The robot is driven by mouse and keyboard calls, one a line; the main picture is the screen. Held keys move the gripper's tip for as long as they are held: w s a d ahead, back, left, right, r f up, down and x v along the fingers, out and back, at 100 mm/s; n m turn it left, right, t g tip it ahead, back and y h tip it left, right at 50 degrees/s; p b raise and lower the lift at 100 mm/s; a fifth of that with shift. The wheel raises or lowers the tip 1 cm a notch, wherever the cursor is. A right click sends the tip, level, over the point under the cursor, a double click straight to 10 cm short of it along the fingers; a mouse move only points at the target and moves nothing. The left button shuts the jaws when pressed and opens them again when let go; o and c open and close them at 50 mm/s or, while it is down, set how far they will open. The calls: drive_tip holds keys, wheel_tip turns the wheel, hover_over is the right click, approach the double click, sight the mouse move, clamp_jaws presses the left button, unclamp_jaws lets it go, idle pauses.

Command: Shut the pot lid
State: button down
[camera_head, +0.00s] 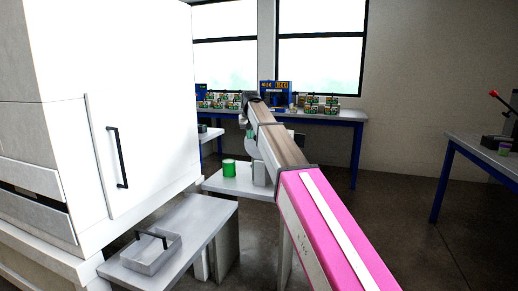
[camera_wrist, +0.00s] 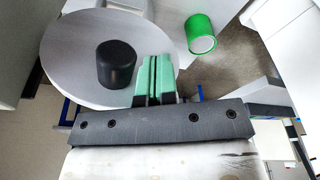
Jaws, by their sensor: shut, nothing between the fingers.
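The pot lid (camera_wrist: 75,62), a broad round light-grey disc with a black knob (camera_wrist: 116,64), fills the upper left of the wrist view. My gripper (camera_wrist: 155,57) is shut and empty, its pale green fingertips side by side just right of the knob and in front of the disc. I cannot tell whether they touch the lid. The pot is not clearly visible in the wrist view. In the head view my arm hides most of the area around the lid, and I cannot make out my fingers.
A green cylinder (camera_head: 229,168) stands on a low light table (camera_head: 218,184); it also shows in the wrist view (camera_wrist: 201,34). A white cabinet (camera_head: 140,85) with a black handle fills the left. A grey tray (camera_head: 147,256) sits on a nearer bench (camera_head: 200,222). Floor at right is clear.

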drive_tip(key=w+d+r, duration=0.1)
drive_tip(key=w+d, duration=0.1)
drive_tip(key=w, duration=0.5)
drive_tip(key=shift+w+d+r, duration=0.15)
drive_tip(key=shift+w+d, duration=0.1)
drive_tip(key=shift+d, duration=0.15)
idle(0.6)
drive_tip(key=shift+r, duration=0.1)
wheel_tip(320, 180, up, 8)
idle(1.5)
drive_tip(key=shift+s, duration=0.1)
